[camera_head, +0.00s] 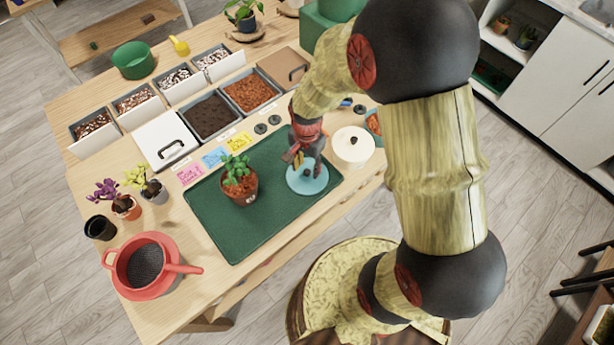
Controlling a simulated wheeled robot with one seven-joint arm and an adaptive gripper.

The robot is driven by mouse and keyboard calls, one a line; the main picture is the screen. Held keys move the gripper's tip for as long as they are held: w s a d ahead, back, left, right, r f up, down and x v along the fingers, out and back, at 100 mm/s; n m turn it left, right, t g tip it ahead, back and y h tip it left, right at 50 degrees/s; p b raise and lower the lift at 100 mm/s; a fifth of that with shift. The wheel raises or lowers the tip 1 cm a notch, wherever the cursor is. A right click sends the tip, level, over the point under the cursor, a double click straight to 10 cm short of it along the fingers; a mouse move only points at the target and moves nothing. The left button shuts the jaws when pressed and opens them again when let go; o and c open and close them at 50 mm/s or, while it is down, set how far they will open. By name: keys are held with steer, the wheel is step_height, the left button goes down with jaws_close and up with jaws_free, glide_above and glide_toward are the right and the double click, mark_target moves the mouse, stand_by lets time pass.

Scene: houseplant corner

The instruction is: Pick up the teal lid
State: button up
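The teal lid (309,184) is a round, light blue-teal disc at the right end of the dark green mat (245,225). My gripper (306,168) is directly above it, pointing down, with its fingertips at the lid's centre. The gripper and wrist cover the lid's far part and most of any knob. The fingers are small and dark here, so I cannot tell whether they are open or closed on the knob, or whether the lid touches the mat.
A potted plant (239,185) stands on the mat left of my gripper. A round white lid (354,146) with a dark knob is close on the right. Soil bins (210,116) line the back. A red pot (146,263) stands front left. The mat's front is clear.

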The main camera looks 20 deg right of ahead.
mark_target(307, 174)
step_height(307, 174, down, 3)
steer(key=shift+r, duration=0.1)
jaws_close()
stand_by(0.5)
